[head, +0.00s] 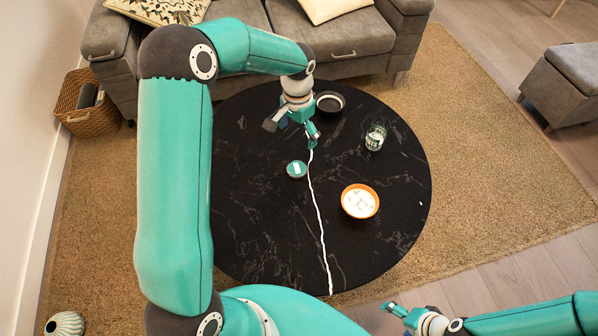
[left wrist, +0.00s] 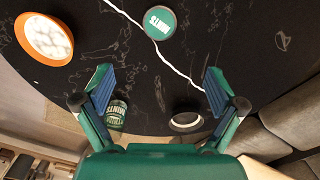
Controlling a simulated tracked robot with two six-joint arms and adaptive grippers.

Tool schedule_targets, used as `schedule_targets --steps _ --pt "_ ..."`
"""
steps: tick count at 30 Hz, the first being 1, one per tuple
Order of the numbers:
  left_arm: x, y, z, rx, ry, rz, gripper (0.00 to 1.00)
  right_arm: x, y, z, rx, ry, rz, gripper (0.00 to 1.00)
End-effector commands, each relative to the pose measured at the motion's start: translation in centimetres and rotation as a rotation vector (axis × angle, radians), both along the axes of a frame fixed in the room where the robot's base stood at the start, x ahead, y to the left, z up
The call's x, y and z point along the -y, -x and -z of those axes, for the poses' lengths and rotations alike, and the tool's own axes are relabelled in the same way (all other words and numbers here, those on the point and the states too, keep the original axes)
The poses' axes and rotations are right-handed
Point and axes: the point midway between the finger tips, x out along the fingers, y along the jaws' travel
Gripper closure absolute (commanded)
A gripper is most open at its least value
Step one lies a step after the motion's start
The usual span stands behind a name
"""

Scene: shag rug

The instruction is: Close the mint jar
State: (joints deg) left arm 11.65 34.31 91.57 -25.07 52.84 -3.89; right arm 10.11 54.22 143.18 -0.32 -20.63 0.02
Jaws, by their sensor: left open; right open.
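The mint jar (head: 374,140), green and white with a label, stands on the black round table at the right of the head view. In the left wrist view the jar (left wrist: 117,115) is partly behind a finger. Its green round lid (head: 297,170) lies flat on the table, apart from the jar; it also shows at the top of the left wrist view (left wrist: 159,22). My left gripper (head: 292,131) is open and empty above the table, beyond the lid and left of the jar. My right gripper (head: 391,308) is open and empty at the bottom, off the table's near edge.
An orange bowl of white pieces (head: 345,205) stands nearer than the jar. A dark round dish (head: 330,94) stands at the far side of the table. A white line crosses the black tabletop (head: 260,230). The table's near left is clear. A grey sofa (head: 350,50) stands behind.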

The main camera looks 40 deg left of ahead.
Motion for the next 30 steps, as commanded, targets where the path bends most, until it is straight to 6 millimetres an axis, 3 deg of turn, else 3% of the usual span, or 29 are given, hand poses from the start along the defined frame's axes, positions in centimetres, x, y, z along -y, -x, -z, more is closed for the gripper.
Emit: schedule_targets --steps 6,13,30 --pt "0.0 0.1 5.1 -0.005 0.001 0.000 0.05 0.0 0.0 1.1 0.000 0.000 0.000 0.18" --pt "0.0 0.1 9.0 -0.003 0.002 -0.001 0.05 0.0 0.0 1.7 0.000 0.000 0.000 0.18" --pt "0.0 0.1 10.5 -0.001 0.002 -0.002 0.05 0.0 0.0 2.0 0.000 0.000 0.000 0.18"
